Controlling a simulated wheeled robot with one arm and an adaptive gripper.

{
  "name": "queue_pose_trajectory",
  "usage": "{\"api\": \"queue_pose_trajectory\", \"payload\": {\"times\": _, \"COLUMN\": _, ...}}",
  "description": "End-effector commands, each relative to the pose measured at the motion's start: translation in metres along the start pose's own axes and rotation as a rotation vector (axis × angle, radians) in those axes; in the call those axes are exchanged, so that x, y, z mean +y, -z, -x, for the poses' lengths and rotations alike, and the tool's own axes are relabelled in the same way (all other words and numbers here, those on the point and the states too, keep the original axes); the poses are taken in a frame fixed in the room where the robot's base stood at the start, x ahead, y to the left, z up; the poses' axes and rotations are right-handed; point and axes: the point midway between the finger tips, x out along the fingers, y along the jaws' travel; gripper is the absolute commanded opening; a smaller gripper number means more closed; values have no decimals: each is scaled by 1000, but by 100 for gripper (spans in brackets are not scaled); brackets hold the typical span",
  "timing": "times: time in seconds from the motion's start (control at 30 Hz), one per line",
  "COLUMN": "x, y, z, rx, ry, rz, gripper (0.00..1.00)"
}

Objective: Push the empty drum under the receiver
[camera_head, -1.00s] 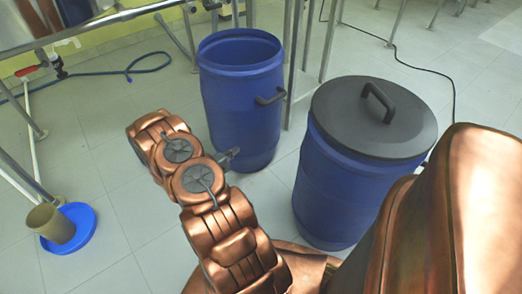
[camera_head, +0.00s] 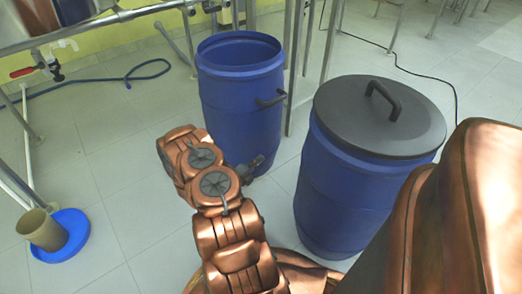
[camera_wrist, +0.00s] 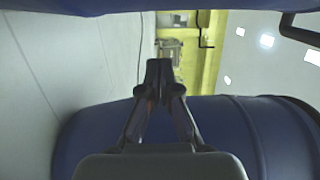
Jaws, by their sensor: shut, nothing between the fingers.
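The open blue drum (camera_head: 240,100) stands upright on the floor at the frame, without a lid; the part of its inside that shows looks empty. It has a black side handle. My gripper (camera_head: 258,160) is shut and empty, low at the drum's near right side; contact cannot be told. In the wrist view my gripper (camera_wrist: 160,66) points between two blue walls, apparently the open drum (camera_wrist: 90,5) at the top and the lidded drum (camera_wrist: 220,130) at the bottom.
A blue drum with a dark grey lid (camera_head: 350,120) stands close right of my gripper. Metal frame legs (camera_head: 300,70) rise behind the open drum. A blue hose (camera_head: 130,78) lies on the left floor. Floor left of the drum is clear.

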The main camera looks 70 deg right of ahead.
Motion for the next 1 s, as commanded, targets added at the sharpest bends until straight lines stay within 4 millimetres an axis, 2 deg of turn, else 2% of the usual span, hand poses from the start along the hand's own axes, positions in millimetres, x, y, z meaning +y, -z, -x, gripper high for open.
{"api": "queue_pose_trajectory", "payload": {"times": 0.5, "x": 2, "y": -3, "z": -54, "rx": 1, "ry": 2, "rz": -3, "gripper": 0}}
{"api": "queue_pose_trajectory", "payload": {"times": 0.73, "x": 1, "y": -32, "z": -59, "rx": -1, "ry": 3, "rz": -4, "gripper": 0}}
{"api": "queue_pose_trajectory", "payload": {"times": 1.0, "x": 0, "y": -39, "z": -61, "rx": 0, "ry": 0, "rz": 1, "gripper": 0}}
